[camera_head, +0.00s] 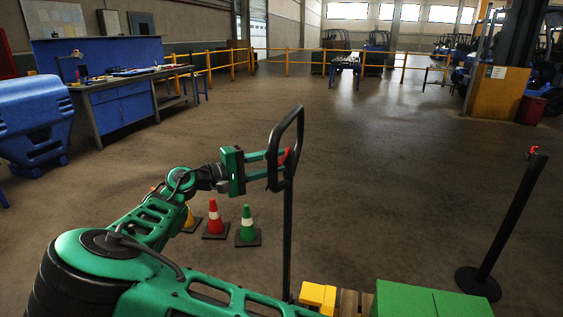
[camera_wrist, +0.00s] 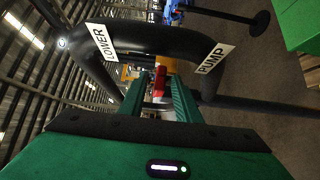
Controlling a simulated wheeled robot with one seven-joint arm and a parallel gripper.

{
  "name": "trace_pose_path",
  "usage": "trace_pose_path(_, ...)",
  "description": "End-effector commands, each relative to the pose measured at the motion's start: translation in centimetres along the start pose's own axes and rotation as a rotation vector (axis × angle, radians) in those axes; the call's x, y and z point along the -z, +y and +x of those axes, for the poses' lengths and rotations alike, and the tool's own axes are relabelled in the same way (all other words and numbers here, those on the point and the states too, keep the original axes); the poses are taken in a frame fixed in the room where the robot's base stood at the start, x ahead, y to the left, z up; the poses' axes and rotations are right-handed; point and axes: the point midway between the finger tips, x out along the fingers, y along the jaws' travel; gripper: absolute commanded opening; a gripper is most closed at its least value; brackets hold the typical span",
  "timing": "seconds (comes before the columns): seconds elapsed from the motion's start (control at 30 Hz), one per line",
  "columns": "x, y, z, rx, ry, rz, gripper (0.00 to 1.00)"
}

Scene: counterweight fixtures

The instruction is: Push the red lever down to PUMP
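The red lever (camera_head: 290,157) shows inside a black loop handle (camera_head: 300,116) on a thin upright post. In the wrist view the lever (camera_wrist: 160,82) shows between the PUMP label (camera_wrist: 216,58) at the right and the LOWER label (camera_wrist: 103,43) at the left. My gripper (camera_head: 270,164) reaches into the loop from the left. In the wrist view its two green fingers (camera_wrist: 160,98) are apart, with the lever seen between their tips and gaps on both sides. Whether a finger touches the lever cannot be told.
Red (camera_head: 215,220) and green (camera_head: 247,226) cones stand beyond my arm. A black post (camera_head: 513,216) stands at the right. A green box (camera_head: 425,302) and yellow blocks (camera_head: 318,296) are at the front. A blue workbench (camera_head: 122,105) is at the left; the middle floor is clear.

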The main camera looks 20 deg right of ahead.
Motion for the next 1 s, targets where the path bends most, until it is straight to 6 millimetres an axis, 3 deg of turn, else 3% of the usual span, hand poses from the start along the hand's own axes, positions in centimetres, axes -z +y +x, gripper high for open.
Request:
trace_pose_path(0.23,0.0,0.0,2.9,0.001,0.000,-0.001,0.30)
trace_pose_path(0.63,0.0,0.0,3.5,0.001,0.001,-0.001,0.30)
trace_pose_path(0.77,0.0,0.0,3.5,0.001,0.001,-0.001,0.00)
trace_pose_path(1.0,0.0,-0.2,3.5,-0.011,0.000,0.009,0.00)
